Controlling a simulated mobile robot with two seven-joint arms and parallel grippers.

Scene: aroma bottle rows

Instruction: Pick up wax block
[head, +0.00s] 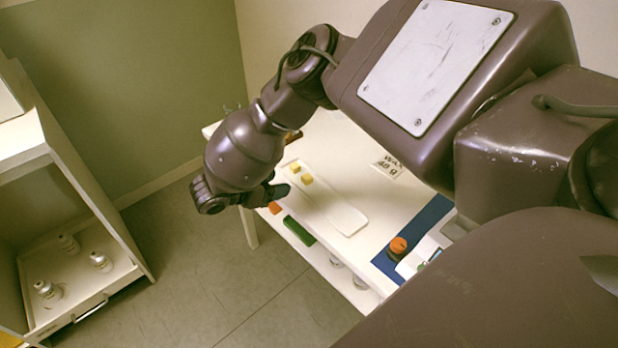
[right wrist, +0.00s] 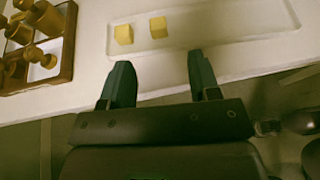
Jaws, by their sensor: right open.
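Two small yellow wax blocks stand on a long white tray on the white table. In the head view they are the far-left block (head: 295,168) and the nearer block (head: 307,180); the tray (head: 345,220) runs down to the right. The right wrist view shows the left block (right wrist: 123,35), the right block (right wrist: 158,27) and the tray (right wrist: 230,22). My right gripper (head: 278,189) is open and empty beside the tray's long edge. In the wrist view its fingertips (right wrist: 159,57) point toward the blocks, apart from them. My left gripper is not in view.
A wooden holder with brass weights (right wrist: 38,42) stands left of the tray. A cabinet (head: 75,185) holds bottles at left.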

